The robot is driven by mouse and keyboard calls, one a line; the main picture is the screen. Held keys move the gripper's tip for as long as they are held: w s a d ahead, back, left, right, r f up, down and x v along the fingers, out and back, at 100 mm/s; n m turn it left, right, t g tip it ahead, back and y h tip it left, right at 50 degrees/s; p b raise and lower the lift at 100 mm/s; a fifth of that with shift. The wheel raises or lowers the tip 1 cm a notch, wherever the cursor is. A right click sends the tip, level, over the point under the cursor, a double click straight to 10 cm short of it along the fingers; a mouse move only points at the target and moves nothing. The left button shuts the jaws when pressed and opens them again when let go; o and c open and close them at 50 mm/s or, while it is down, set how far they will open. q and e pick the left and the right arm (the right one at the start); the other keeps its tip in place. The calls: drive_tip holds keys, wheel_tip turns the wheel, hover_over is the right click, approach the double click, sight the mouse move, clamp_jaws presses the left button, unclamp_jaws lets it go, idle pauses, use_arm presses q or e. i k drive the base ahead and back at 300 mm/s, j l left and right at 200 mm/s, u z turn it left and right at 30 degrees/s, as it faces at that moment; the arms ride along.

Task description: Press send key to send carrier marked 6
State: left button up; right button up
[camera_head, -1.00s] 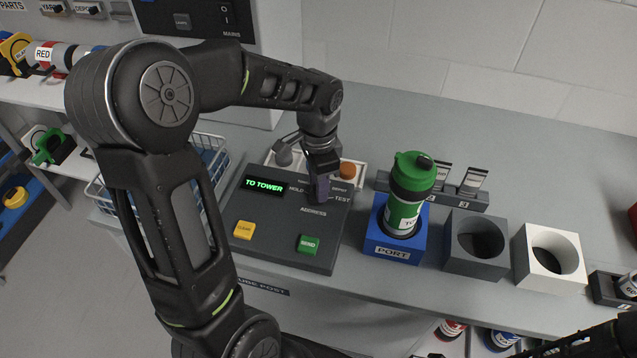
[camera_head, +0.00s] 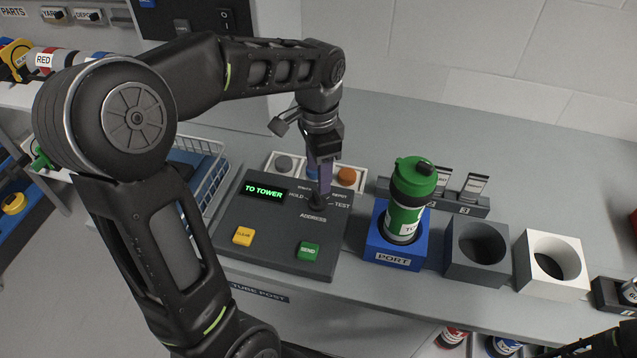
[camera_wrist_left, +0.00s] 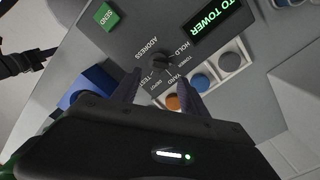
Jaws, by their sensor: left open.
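The green SEND key (camera_head: 308,251) is at the front right of the dark control panel (camera_head: 270,225); it also shows in the wrist view (camera_wrist_left: 106,17). The panel display (camera_head: 264,190) reads "TO TOWER". My left gripper (camera_head: 320,188) points down at the ADDRESS knob (camera_head: 316,202), behind the SEND key. In the wrist view my left gripper (camera_wrist_left: 158,92) has its fingers apart, with the knob (camera_wrist_left: 160,61) beyond the tips. I cannot tell whether they touch it. A green-lidded carrier (camera_head: 408,205) stands in the blue PORT block (camera_head: 394,259). No 6 is readable on it.
A yellow CLEAR key (camera_head: 243,236) is left of SEND. Grey, blue and orange buttons (camera_head: 346,176) sit behind the panel. Grey (camera_head: 477,270) and white (camera_head: 552,280) socket blocks stand right of the port. A dark arm part of mine is at the lower right.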

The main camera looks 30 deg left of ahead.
sight(308, 252)
drive_tip(key=k, duration=1)
